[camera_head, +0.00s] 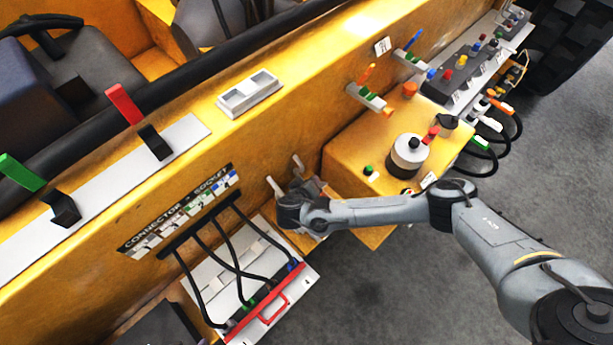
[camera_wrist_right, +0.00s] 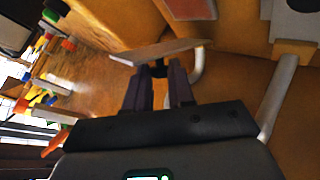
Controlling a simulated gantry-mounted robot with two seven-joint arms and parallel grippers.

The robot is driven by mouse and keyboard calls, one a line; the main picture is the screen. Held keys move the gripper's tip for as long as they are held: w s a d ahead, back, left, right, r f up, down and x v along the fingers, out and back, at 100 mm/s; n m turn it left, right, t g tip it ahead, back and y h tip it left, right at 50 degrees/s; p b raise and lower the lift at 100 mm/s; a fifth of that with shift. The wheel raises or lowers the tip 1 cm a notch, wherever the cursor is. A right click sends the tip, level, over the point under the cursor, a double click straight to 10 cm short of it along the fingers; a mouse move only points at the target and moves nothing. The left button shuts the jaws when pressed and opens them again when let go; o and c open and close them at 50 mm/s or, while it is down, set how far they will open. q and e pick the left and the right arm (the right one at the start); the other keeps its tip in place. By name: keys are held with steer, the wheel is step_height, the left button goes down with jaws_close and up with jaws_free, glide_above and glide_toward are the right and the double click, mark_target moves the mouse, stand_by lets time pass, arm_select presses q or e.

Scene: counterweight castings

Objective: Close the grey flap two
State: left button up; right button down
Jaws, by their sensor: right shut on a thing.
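In the right wrist view a thin pale grey-tan plate (camera_wrist_right: 160,50), seen nearly edge-on, stands out from the yellow body just beyond my right gripper (camera_wrist_right: 160,76). It looks like a flap, but no number on it can be read. The gripper's two dark fingers are shut on a small dark part at the plate's edge, probably its handle. In the head view my right gripper (camera_head: 303,192) is at the yellow side wall; its fingertips and most of the flap are hidden by the wrist. My left gripper is not in view.
A pale bent bar (camera_wrist_right: 276,98) stands close to the right of the gripper. In the head view a yellow box (camera_head: 345,150) with a round knob (camera_head: 408,155) is to the right. A cable panel with a red handle (camera_head: 272,309) is below left. Grey floor lies in front.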

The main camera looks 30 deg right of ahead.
steer(key=shift+s+d+f, duration=0.25)
steer(key=shift+s+f, duration=0.2)
steer(key=shift+s, duration=0.05)
steer(key=c, duration=1)
jaws_free()
steer(key=shift+a+r, duration=0.1)
steer(key=shift+s+a+r, duration=0.1)
steer(key=shift+a+r, duration=0.15)
steer(key=v, duration=1)
steer(key=shift+c, duration=0.4)
